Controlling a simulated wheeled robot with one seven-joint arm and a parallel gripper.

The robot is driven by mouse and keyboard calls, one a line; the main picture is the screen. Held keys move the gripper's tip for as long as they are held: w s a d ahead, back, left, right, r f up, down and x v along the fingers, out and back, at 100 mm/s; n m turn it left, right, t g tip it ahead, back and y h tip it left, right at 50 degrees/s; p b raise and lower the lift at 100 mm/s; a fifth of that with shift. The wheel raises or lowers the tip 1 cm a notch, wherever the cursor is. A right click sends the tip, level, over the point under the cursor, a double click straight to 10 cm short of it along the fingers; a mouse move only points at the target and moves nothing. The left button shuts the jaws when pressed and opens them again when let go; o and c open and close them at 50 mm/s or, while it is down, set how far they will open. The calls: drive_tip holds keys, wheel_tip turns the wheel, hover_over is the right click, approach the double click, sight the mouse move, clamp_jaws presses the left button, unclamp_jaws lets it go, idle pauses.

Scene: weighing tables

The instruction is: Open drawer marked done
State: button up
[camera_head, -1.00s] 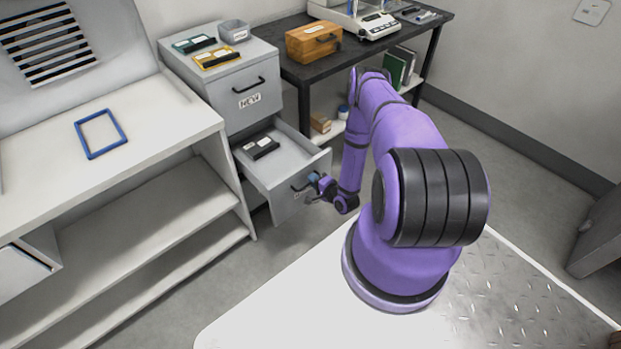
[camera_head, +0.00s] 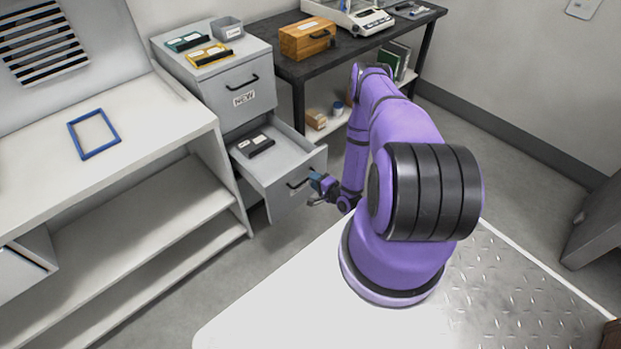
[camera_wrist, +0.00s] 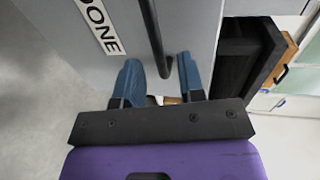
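The lower drawer (camera_head: 290,205) of the grey cabinet stands pulled out, with a dark case (camera_head: 256,146) inside. In the wrist view its front (camera_wrist: 195,25) carries a label reading DONE (camera_wrist: 98,22). Its dark bar handle (camera_wrist: 154,38) runs between the two blue fingers of my gripper (camera_wrist: 158,65), with gaps visible beside it. My gripper is open. In the head view my gripper (camera_head: 318,184) is just in front of the drawer, by the right end of the handle (camera_head: 298,185).
The upper drawer marked NEW (camera_head: 245,90) is shut. A grey bin (camera_head: 227,29) and cases stand on the cabinet. A dark table (camera_head: 360,45) with a wooden box (camera_head: 307,40) and a scale is to the right. A white bench (camera_head: 150,125) stands left. Floor in front is clear.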

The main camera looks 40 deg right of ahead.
drive_tip(key=v, duration=0.7)
drive_tip(key=shift+s, duration=0.3)
drive_tip(key=shift+w+r, duration=0.1)
